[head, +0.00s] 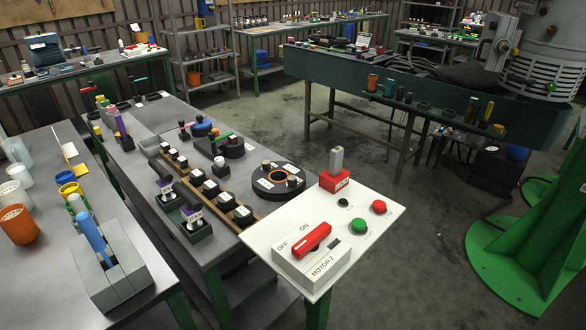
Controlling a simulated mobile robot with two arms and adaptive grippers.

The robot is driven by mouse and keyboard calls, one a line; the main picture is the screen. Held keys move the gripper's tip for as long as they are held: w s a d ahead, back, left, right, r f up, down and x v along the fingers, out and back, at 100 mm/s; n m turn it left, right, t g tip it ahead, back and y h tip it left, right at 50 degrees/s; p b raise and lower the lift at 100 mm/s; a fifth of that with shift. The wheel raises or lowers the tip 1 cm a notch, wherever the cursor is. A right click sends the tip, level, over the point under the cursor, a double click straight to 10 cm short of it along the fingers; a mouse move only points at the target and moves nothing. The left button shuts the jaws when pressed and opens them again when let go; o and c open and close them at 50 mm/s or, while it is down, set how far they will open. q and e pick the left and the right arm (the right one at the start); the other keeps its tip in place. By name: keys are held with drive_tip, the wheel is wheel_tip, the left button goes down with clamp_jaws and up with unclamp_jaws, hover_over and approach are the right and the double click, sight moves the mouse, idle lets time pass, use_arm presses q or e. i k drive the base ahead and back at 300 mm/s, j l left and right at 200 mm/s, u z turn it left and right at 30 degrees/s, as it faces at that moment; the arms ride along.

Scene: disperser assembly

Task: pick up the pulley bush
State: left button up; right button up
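I cannot tell for certain which part is the pulley bush. A round black part with an orange ring (278,179) lies on the grey workbench, with small pieces on its top. A wooden rack (209,190) beside it holds several small dark parts with white labels. Two dark holders (196,228) with purple-labelled, black-topped parts stand left of the rack. A dark round part with a green-handled piece (227,146) and a blue-topped part (202,128) sit farther back. Neither of my grippers is in view.
A white motor control panel (330,233) with a red switch and buttons stands at the bench's near end. A left table (50,275) carries cups and a grey block with a blue handle (92,234). A green machine base (520,245) stands right. Open floor (420,270) lies between.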

sight(226, 200)
drive_tip(key=i+j, duration=0.2)
drive_tip(key=j, duration=0.15)
drive_tip(key=i+j, duration=0.45)
drive_tip(key=j, duration=0.2)
